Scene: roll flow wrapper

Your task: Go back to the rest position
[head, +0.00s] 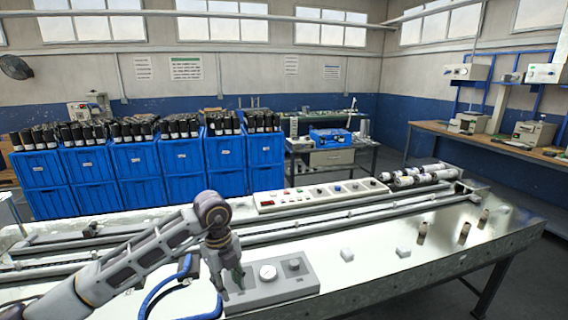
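My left gripper (228,279) hangs from my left arm, which reaches in from the lower left. It points down over the left end of a grey box with a round white gauge (267,273) and a dark knob (294,265). Its fingers are small here, and I cannot tell if they are open or shut, or if they touch the box. My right gripper is not in view.
A long metal table (400,283) carries rails, a control panel (320,194) and rollers (420,174). Two white blocks (403,252) and three brownish cylinders (465,232) stand at right. A blue hose (165,290) lies beside my arm. Blue crates (90,180) are stacked behind.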

